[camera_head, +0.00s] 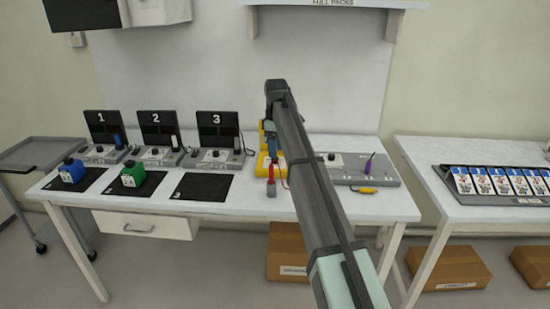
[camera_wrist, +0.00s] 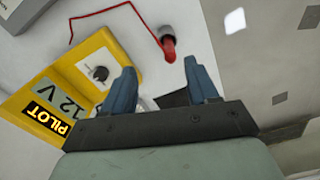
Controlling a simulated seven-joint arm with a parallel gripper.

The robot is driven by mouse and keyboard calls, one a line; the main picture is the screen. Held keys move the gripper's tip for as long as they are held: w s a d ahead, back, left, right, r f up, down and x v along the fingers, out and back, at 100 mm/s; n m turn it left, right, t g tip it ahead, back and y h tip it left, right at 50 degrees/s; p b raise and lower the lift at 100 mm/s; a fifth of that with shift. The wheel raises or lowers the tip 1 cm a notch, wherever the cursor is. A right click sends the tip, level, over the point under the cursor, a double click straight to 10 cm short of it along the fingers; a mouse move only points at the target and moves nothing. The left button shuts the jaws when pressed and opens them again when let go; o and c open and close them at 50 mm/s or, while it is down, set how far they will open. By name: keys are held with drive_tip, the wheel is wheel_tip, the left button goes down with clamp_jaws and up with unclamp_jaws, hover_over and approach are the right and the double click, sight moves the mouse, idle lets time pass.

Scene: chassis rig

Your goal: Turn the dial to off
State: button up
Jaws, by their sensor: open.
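A yellow box (camera_wrist: 75,75) marked "PILOT 12V" lies at the left of the wrist view. A small black dial (camera_wrist: 100,73) sits on a white plate on its face; its exact setting is too small to read. My gripper (camera_wrist: 160,68) is open and empty, its blue left finger beside the dial but not around it. In the head view the yellow box (camera_head: 262,162) is mostly hidden behind my arm, and its dial cannot be made out. My gripper (camera_head: 273,143) hangs over the box there.
Three numbered stations (camera_head: 157,155) with black knobs stand left on the white bench (camera_head: 250,208). A grey panel (camera_head: 372,180) with a black knob (camera_head: 335,160) and a purple-handled tool (camera_head: 370,162) lies right.

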drive_tip(key=w+a+m, duration=0.1)
drive_tip(key=w+m, duration=1.5)
drive_tip(key=m, duration=0.6)
drive_tip(key=f, duration=1.3)
drive_tip(key=shift+w+a+f, duration=0.2)
drive_tip(key=shift+w+a, duration=0.05)
drive_tip(key=shift+w, duration=0.05)
drive_tip(key=c, duration=1)
